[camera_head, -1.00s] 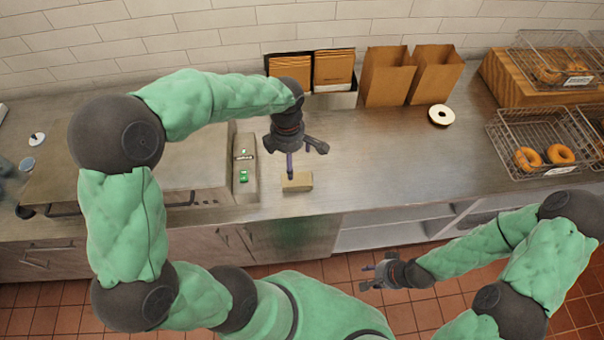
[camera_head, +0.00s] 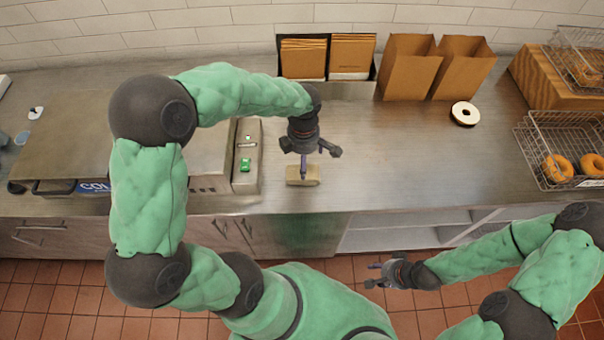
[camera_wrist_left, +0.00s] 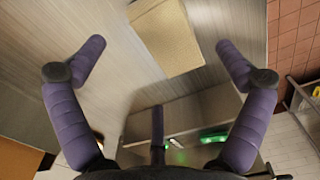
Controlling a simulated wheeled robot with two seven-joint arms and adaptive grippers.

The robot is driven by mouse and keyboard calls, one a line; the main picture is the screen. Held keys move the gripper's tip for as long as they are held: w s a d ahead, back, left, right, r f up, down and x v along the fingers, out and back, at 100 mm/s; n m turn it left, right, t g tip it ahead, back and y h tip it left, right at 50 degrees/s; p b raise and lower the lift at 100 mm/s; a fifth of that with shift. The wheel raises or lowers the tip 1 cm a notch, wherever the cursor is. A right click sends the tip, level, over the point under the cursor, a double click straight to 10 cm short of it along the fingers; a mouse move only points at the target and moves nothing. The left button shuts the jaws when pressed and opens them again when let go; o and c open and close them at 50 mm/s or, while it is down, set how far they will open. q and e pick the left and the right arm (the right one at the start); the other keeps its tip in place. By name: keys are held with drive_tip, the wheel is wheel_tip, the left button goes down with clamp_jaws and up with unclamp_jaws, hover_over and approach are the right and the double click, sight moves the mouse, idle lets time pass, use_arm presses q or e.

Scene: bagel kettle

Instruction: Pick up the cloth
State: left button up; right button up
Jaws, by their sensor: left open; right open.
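The cloth is a folded tan block (camera_head: 310,178) lying on the steel counter near its front edge. In the left wrist view the cloth (camera_wrist_left: 165,38) shows at the top, ahead of and between the spread fingers. My left gripper (camera_head: 310,155) is open and points down just over the cloth; a finger hides part of it in the head view. In the wrist view the fingers (camera_wrist_left: 160,55) stand apart with nothing between their pads; I cannot tell whether any touches the cloth. My right gripper (camera_head: 378,274) is open and empty, away from the counter over the floor.
A steel appliance with a green-lit switch panel (camera_head: 246,155) stands left of the cloth. Behind are a holder with brown packets (camera_head: 303,58), paper bags (camera_head: 408,68) and a white-topped bagel (camera_head: 465,114). A wire basket with bagels (camera_head: 535,130) is at right. The counter right of the cloth is clear.

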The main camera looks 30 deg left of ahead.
use_arm(q)
drive_tip(key=shift+s+a+f+b, duration=0.15)
drive_tip(key=shift+f+b, duration=0.4)
drive_tip(key=shift+f, duration=2.15)
drive_tip(key=c, duration=0.9)
